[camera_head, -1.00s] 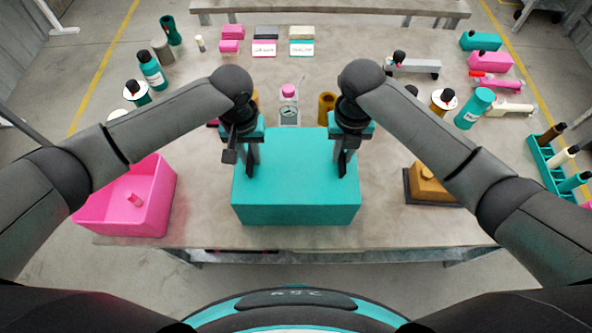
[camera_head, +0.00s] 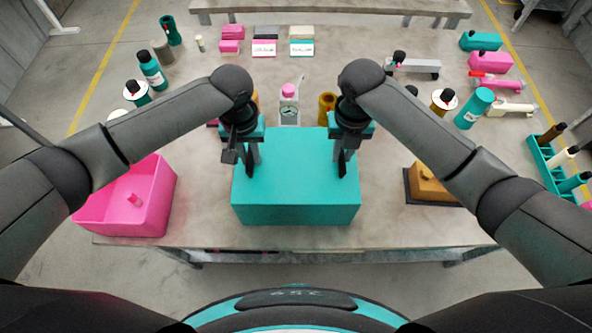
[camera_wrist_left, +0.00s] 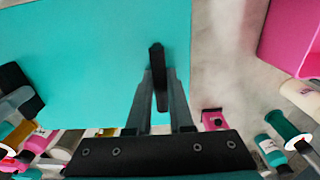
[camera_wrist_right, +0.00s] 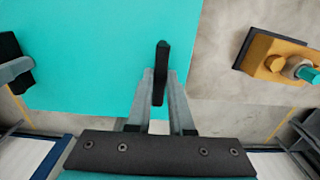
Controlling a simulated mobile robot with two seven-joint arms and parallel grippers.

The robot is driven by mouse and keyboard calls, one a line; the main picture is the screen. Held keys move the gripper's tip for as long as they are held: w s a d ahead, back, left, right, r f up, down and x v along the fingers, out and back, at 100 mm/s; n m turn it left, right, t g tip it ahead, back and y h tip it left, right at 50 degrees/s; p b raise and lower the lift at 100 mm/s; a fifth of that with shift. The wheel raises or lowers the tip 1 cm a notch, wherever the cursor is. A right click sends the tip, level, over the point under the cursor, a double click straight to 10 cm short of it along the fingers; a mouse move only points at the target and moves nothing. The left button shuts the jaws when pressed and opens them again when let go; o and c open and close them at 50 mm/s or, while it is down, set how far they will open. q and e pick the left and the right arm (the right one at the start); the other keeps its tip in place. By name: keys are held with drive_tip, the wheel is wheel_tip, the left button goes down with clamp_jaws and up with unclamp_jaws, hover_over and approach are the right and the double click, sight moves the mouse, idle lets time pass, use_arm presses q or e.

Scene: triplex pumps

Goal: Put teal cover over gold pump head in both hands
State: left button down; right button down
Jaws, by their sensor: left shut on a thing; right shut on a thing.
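The teal cover (camera_head: 296,190) is a large box shape, level in front of me at the middle of the table. My left gripper (camera_head: 250,160) is shut on its left side, and my right gripper (camera_head: 344,160) is shut on its right side. In both wrist views the closed fingers lie against the teal face of the cover. A gold block (camera_head: 430,182) on a dark base sits to the right, apart from the cover; it also shows in the right wrist view (camera_wrist_right: 275,60) with a teal fitting. What lies under the cover is hidden, and I cannot tell its height above the table.
A pink bin (camera_head: 130,205) stands at the left. A gold cylinder (camera_head: 327,105) and a pink-capped bottle (camera_head: 289,105) stand just behind the cover. Bottles and parts line both sides, with a teal rack (camera_head: 545,160) at far right. Table between cover and gold block is clear.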

use_arm(q)
drive_tip(key=shift+w+r, duration=0.1)
drive_tip(key=shift+r, duration=0.05)
use_arm(e)
drive_tip(key=shift+w+r, duration=0.1)
drive_tip(key=shift+r, duration=0.1)
